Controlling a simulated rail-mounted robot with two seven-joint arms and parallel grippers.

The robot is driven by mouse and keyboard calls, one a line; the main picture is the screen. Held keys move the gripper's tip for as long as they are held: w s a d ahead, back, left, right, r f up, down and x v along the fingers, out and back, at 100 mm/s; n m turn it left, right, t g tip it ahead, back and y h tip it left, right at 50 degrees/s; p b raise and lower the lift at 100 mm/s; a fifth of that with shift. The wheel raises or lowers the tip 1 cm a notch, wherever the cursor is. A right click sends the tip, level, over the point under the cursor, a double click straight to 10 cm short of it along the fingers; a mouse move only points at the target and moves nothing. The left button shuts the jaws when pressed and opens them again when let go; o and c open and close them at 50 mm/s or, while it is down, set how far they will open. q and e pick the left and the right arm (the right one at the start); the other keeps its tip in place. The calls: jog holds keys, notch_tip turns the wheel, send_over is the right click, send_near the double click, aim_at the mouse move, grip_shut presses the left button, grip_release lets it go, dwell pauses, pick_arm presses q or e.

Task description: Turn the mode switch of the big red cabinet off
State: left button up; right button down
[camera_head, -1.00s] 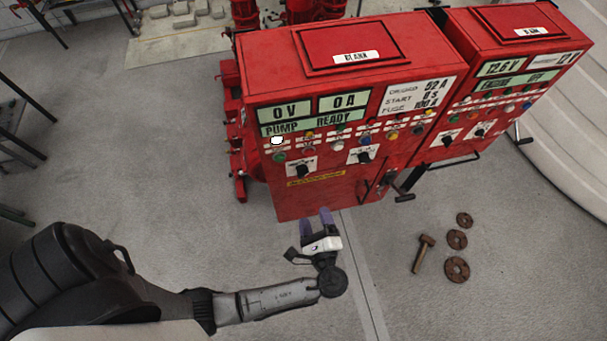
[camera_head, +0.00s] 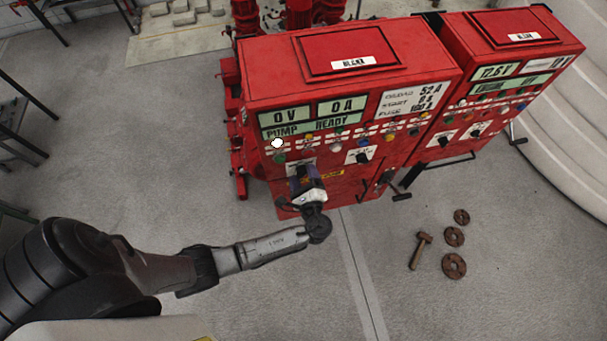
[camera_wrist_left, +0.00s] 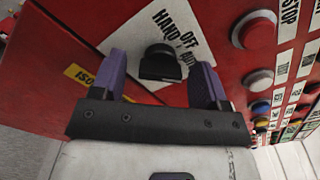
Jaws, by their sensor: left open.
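The big red cabinet (camera_head: 345,95) stands in the middle of the head view, its front panel facing me. The mode switch (camera_wrist_left: 160,62) is a black knob on a white plate (camera_wrist_left: 128,42) marked HAND, OFF and AUTO, in the upper middle of the left wrist view. My left gripper (camera_head: 304,176), with purple fingers, is open at the panel in front of the switch. In the wrist view the knob shows between the two fingers, with a gap on each side. In the head view the gripper hides the knob. My right gripper is not in view.
A second switch (camera_head: 363,157) sits right of the gripper. Button rows (camera_head: 335,142) run above, and a black-handled lever (camera_head: 400,194) juts out lower right. A smaller red cabinet (camera_head: 500,75) stands to the right. A hammer (camera_head: 420,250) and rusty discs (camera_head: 454,266) lie on the floor.

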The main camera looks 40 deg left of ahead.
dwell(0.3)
pick_arm(q)
jog(key=shift+c, duration=0.9)
jog(key=c, duration=0.7)
jog(key=shift+n+b, duration=4.4)
jog(key=shift+b, duration=0.15)
jog(key=shift+c, duration=0.2)
jog(key=o, duration=0.9)
